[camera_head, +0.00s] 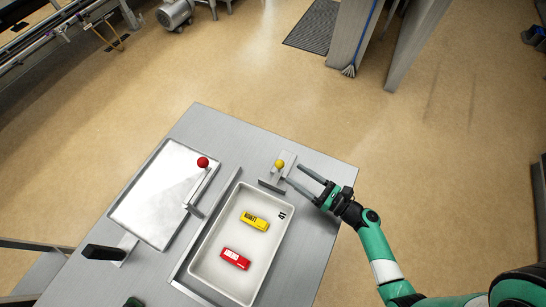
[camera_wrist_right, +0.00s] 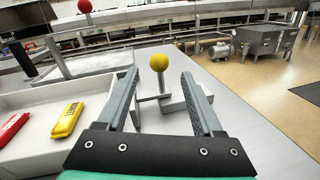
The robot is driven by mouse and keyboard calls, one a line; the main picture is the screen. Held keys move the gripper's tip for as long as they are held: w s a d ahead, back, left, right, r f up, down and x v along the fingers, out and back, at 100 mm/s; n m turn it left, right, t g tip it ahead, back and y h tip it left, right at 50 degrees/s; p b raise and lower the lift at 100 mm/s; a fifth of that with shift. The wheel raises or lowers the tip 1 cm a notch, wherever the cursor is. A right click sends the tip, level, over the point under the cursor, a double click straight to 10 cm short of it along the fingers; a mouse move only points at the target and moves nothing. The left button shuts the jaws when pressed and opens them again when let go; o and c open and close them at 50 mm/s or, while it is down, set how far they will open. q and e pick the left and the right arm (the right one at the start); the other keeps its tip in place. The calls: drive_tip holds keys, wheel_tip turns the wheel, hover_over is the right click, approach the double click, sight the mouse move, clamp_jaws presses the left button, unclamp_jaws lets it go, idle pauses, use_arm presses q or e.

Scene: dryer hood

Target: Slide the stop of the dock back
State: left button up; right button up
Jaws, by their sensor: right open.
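The stop seems to be the small grey slide with a yellow ball knob (camera_head: 280,163) on a thin upright post, by the far right end of the white tray (camera_head: 205,257). A flat grey bar (camera_head: 271,186) lies at its tray side. My right gripper (camera_head: 294,174) is open and empty, just right of the knob. In the right wrist view the yellow knob (camera_wrist_right: 158,62) shows between the two fingers, apparently beyond their tips, with the grey blocks (camera_wrist_right: 172,106) below it. I cannot tell whether anything touches. My left gripper is not in view.
The tray holds a yellow pack (camera_head: 255,221) and a red pack (camera_head: 235,258). Left of it lie a metal panel (camera_head: 150,205), a lever with a red ball (camera_head: 202,162) and a black block (camera_head: 103,252). The table (camera_head: 325,225) is bare at right.

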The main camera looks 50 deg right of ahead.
drive_tip(key=w, duration=0.3)
drive_tip(key=w+b, duration=0.1)
drive_tip(key=w, duration=0.3)
drive_tip(key=w+a, duration=0.1)
drive_tip(key=w, duration=0.2)
drive_tip(key=shift+w+a, duration=0.1)
drive_tip(key=shift+w, duration=0.05)
clamp_jaws()
idle(0.9)
